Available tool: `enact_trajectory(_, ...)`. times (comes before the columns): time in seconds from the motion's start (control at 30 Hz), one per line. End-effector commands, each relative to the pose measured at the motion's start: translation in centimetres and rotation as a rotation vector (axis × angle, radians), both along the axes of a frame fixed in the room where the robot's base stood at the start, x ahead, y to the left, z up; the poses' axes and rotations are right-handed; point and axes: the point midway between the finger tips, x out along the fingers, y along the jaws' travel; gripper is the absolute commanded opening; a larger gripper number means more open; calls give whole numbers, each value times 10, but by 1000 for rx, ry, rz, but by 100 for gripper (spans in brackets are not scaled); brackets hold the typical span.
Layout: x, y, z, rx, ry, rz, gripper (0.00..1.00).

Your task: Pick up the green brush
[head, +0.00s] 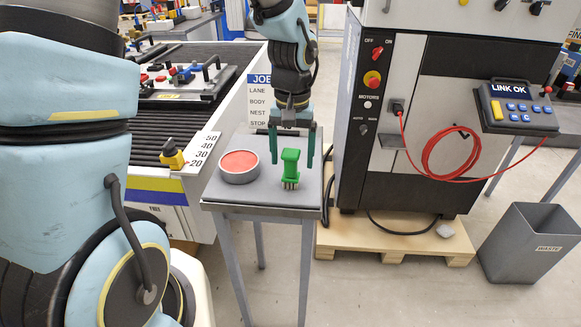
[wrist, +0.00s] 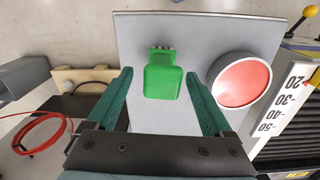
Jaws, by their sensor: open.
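The green brush (head: 290,167) stands upright on a small grey table, with its bristles down. In the wrist view the brush (wrist: 163,78) shows its green top and a few bristles at its far edge. My gripper (head: 291,156) is open above the table, with one finger on each side of the brush in the head view. In the wrist view my gripper (wrist: 157,80) has its fingers apart, with the brush between and slightly beyond them. Neither finger appears to touch it.
A round grey dish with a red top (head: 239,165) stands left of the brush on the small table (head: 262,197). A control cabinet (head: 400,130) is close on the right, with a red cable (head: 450,155). A conveyor bench (head: 190,105) is on the left. A waste bin (head: 530,243) stands far right.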

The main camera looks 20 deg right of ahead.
Motion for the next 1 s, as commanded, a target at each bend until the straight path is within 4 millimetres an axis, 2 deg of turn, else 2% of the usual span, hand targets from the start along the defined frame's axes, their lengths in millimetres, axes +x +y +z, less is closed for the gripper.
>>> enact_trajectory(0.2,-2,4,-30,3,3,1,85)
enact_trajectory(0.33,-1,3,-37,0,1,0,85)
enact_trajectory(0.53,-1,4,-37,0,0,1,85)
enact_trajectory(1.0,-1,4,-37,0,0,1,33)
